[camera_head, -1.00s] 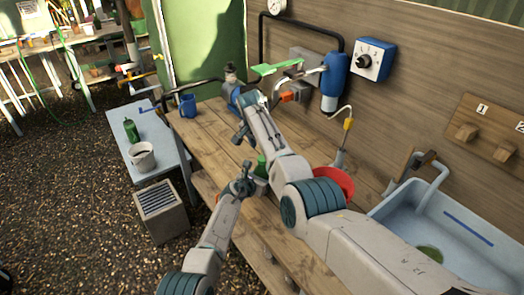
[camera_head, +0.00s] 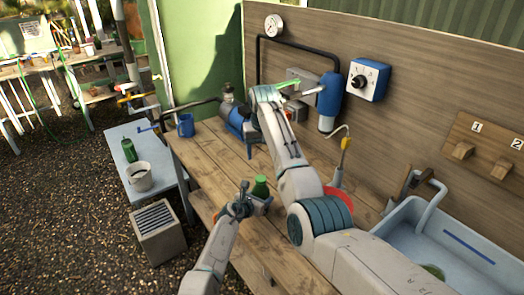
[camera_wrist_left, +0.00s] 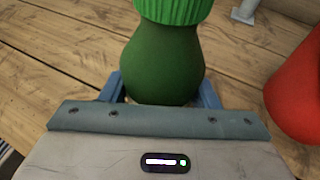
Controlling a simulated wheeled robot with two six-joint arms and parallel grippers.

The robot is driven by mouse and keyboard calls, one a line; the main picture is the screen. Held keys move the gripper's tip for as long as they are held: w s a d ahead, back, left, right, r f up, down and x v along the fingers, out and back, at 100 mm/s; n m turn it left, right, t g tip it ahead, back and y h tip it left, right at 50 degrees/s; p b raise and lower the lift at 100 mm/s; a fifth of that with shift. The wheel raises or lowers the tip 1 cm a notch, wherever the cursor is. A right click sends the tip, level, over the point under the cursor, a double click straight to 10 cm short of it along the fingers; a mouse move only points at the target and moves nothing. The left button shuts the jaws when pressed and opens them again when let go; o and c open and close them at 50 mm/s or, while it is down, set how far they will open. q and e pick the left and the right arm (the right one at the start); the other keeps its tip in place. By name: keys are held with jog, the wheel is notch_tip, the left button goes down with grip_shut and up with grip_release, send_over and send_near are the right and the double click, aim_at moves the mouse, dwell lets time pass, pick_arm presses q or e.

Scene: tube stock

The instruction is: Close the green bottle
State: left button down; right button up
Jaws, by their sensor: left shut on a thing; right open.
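A green bottle (camera_head: 260,188) with a ribbed green cap (camera_wrist_left: 173,10) stands over the wooden workbench. My left gripper (camera_head: 248,203) is shut on the bottle's body, and its blue fingers flank the bottle in the left wrist view (camera_wrist_left: 165,92). The cap sits at the neck; I cannot tell how tightly it is on. My right gripper (camera_head: 249,147) is open, apart from the bottle and farther back over the bench by the blue machine.
The wooden workbench (camera_head: 205,155) has free boards left of the bottle. A red bowl (camera_head: 340,196) is partly behind my right arm. A blue mug (camera_head: 185,124) and blue machine (camera_head: 232,118) stand at the back. Another green bottle (camera_head: 129,151) is on the side table.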

aim_at(261, 178)
jog(key=shift+s+r, duration=0.1)
jog(key=shift+r, duration=0.05)
jog(key=f, duration=0.4)
jog(key=w+f, duration=0.1)
jog(key=f, duration=0.7)
jog(key=shift+w+a, duration=0.15)
jog(key=shift+w, duration=0.25)
jog(key=shift+c, duration=0.4)
jog(key=c, duration=1.1)
jog(key=m, duration=0.3)
jog(key=shift+s+h, duration=0.1)
jog(key=shift+h, duration=0.2)
